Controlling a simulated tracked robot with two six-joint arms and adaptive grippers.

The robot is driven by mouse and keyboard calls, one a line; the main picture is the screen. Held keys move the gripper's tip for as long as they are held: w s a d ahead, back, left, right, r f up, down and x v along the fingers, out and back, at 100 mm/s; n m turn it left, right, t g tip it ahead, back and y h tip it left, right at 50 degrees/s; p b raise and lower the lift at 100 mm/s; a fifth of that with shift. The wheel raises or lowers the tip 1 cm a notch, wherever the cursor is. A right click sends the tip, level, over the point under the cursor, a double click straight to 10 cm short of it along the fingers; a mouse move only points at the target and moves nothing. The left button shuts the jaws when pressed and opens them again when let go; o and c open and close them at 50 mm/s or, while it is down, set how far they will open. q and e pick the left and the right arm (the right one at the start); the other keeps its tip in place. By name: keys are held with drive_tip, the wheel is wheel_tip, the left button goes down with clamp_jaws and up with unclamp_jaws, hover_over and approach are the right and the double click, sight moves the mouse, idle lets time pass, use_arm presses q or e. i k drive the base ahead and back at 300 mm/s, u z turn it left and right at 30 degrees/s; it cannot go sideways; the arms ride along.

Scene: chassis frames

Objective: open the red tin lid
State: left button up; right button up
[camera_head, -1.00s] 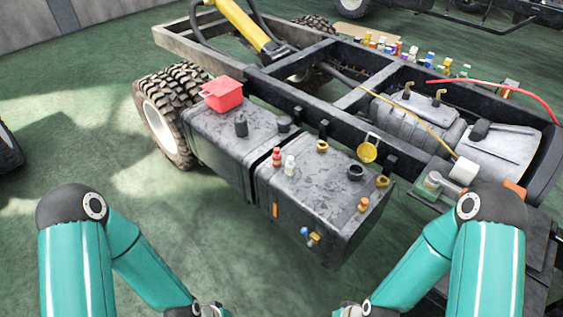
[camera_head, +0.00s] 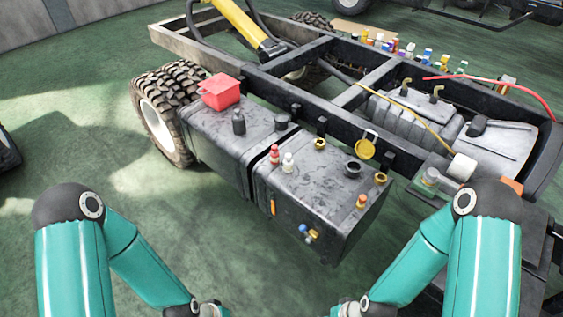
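A red tin (camera_head: 221,99) sits on the far left end of the dark tank (camera_head: 225,135) fixed along the chassis frame. Its red lid (camera_head: 219,83) lies over the top; whether it is fully seated is too small to tell. Both teal arms hang low in the foreground, well short of the tin and apart from it. My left gripper (camera_head: 212,310) and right gripper (camera_head: 345,310) are cut off at the bottom edge, so their fingers are hidden.
Small bottles, including a red one (camera_head: 274,155) and a white one (camera_head: 288,162), stand on the tanks. A yellow round cap (camera_head: 365,149) is by the frame rail. A large tire (camera_head: 166,115) is left of the tin.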

sight(219, 83)
drive_tip(key=u, duration=0.45)
drive_tip(key=i, duration=1)
drive_tip(key=u, duration=0.65)
drive_tip(key=i, duration=0.75)
drive_tip(key=z, duration=0.2)
